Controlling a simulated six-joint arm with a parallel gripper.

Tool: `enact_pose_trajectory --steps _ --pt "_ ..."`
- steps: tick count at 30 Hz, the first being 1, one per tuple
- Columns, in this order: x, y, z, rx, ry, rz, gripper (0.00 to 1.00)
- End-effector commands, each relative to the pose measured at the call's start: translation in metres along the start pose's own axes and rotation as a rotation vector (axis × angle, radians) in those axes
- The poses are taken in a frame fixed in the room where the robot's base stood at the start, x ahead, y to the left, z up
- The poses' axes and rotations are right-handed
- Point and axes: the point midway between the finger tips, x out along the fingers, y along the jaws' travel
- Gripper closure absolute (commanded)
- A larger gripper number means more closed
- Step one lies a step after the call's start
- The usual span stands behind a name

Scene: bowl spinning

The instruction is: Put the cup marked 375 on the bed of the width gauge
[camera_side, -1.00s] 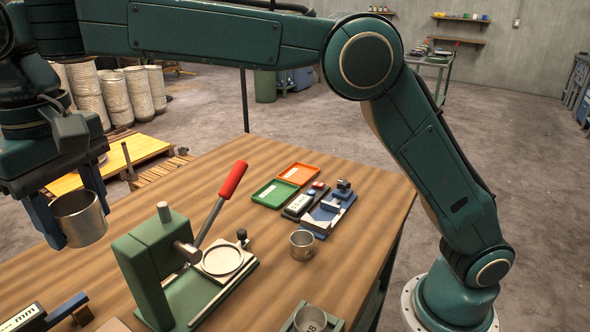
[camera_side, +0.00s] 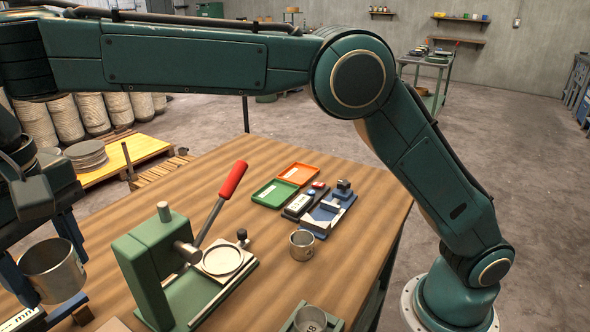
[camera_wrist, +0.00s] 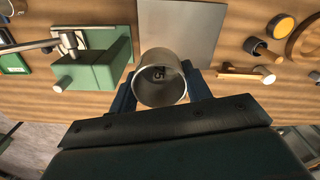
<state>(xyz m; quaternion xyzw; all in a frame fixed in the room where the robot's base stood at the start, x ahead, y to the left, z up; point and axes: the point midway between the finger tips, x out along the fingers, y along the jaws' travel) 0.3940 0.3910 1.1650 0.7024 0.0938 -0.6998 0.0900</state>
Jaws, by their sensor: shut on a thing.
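My gripper (camera_side: 45,255) is shut on a grey metal cup (camera_side: 55,268) and holds it upright near the left edge of the side view. In the wrist view the cup (camera_wrist: 162,91) sits between my fingers, with dark marks inside that may end in 5; the full number is not readable. A blue bench device with a small bed and a block (camera_side: 328,212) stands on the table at the right. Another device marked mm (camera_side: 22,318) is cut off at lower left, partly behind the cup. I cannot tell for sure which is the width gauge.
A green lever press (camera_side: 150,265) with a red handle stands mid-table. Another cup (camera_side: 302,245) stands to its right, and a marked cup (camera_side: 310,320) sits at the bottom edge. Green (camera_side: 275,193) and orange (camera_side: 298,174) trays lie behind. A grey plate (camera_wrist: 180,30) shows in the wrist view.

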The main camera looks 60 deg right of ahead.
Motion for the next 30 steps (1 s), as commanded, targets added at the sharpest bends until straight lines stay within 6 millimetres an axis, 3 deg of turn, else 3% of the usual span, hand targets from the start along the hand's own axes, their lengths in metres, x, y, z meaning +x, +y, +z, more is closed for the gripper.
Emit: enact_pose_trajectory --steps 18,30 --pt "0.024 -0.001 0.001 -0.001 -0.005 -0.006 0.74" --pt "0.028 0.0 0.001 -0.001 -0.003 -0.004 0.74"
